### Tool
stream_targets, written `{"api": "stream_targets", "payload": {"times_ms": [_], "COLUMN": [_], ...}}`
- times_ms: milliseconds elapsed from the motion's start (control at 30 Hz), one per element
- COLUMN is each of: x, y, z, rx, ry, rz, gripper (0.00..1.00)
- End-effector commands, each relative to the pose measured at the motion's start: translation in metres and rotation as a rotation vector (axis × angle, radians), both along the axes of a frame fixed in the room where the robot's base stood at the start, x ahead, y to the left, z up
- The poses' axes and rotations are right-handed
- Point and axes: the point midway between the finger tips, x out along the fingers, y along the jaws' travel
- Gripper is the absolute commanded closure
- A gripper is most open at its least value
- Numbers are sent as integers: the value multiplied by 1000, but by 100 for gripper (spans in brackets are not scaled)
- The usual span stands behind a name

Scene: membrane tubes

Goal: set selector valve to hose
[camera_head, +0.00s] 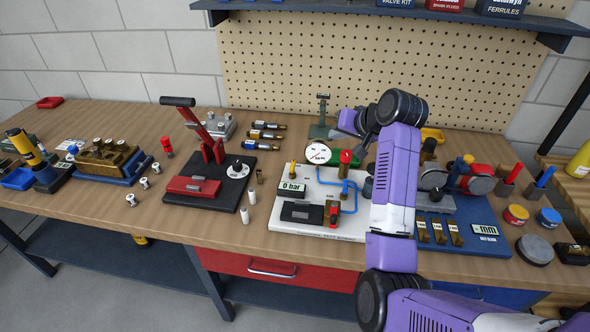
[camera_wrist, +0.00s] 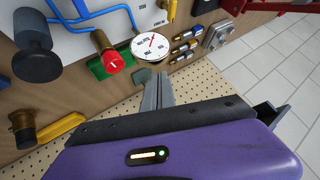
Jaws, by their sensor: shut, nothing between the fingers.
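A white panel (camera_head: 275,222) on the bench carries blue tubing, a "0 bar" display (camera_head: 291,187), a round dial gauge (camera_head: 318,153) and several knobs. A red knob (camera_head: 346,157) stands near the gauge; in the wrist view a red knob with a white mark (camera_wrist: 114,62) sits on a brass body beside the gauge (camera_wrist: 150,46). A black knob (camera_wrist: 37,60) is at the left there. I cannot tell which one is the selector valve, and no hose label is readable. My gripper (camera_wrist: 158,92) is shut and empty, apart from the knobs, behind the gauge in the head view.
A black base with a red lever press (camera_head: 205,150) stands left of the panel. A blue board (camera_head: 475,240) with fittings lies to the right. A green stand (camera_head: 322,130) is behind the gauge. My arm hides the panel's right edge. Pegboard (camera_head: 400,75) rises behind.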

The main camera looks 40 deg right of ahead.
Motion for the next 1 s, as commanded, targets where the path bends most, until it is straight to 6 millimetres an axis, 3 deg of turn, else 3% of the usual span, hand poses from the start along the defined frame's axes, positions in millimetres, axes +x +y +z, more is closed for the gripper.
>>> {"api": "stream_targets", "payload": {"times_ms": [33, 133, 400, 767, 1000], "x": [-6, -16, -28, -25, -5], "y": [8, 24, 39, 39, 39], "z": [-15, -32, -43, -46, -73], "rx": [44, 106, 158, 157, 158], "ry": [48, 119, 184, 183, 186], "rz": [20, 56, 86, 86, 87], "gripper": [100, 100, 100, 100, 100]}}
